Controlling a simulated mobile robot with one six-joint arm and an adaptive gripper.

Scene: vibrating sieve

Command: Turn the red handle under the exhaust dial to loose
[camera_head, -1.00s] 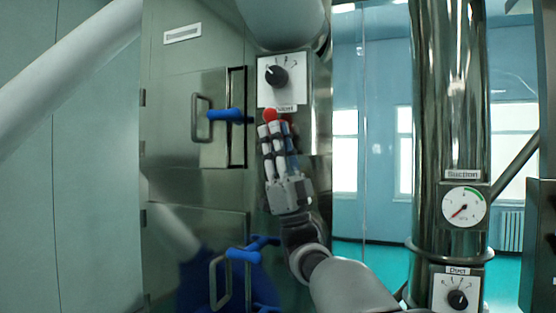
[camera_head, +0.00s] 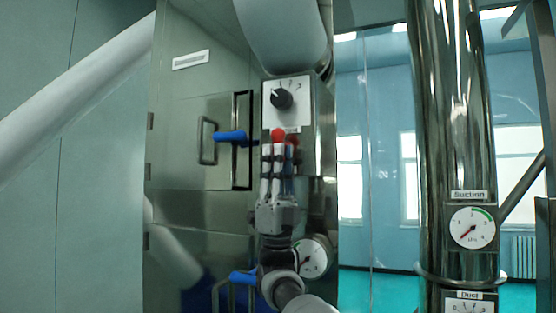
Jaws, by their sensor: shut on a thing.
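The red handle (camera_head: 278,135) shows as a round red knob at the top of my gripper's fingers, just below a white dial plate with a black knob (camera_head: 281,98). More red shows just right of the fingertips. My gripper (camera_head: 279,150) points up from below and its fingers are shut on the red handle. The fingers hide most of the handle, so its angle cannot be told. The small label under the dial plate is too small to read and partly covered.
A steel cabinet door with a blue-gripped latch (camera_head: 231,136) is to the left. A gauge (camera_head: 314,256) sits right of my wrist. A steel pipe (camera_head: 450,120) with a suction gauge (camera_head: 472,228) stands at the right. A thick grey duct (camera_head: 284,35) hangs above the dial.

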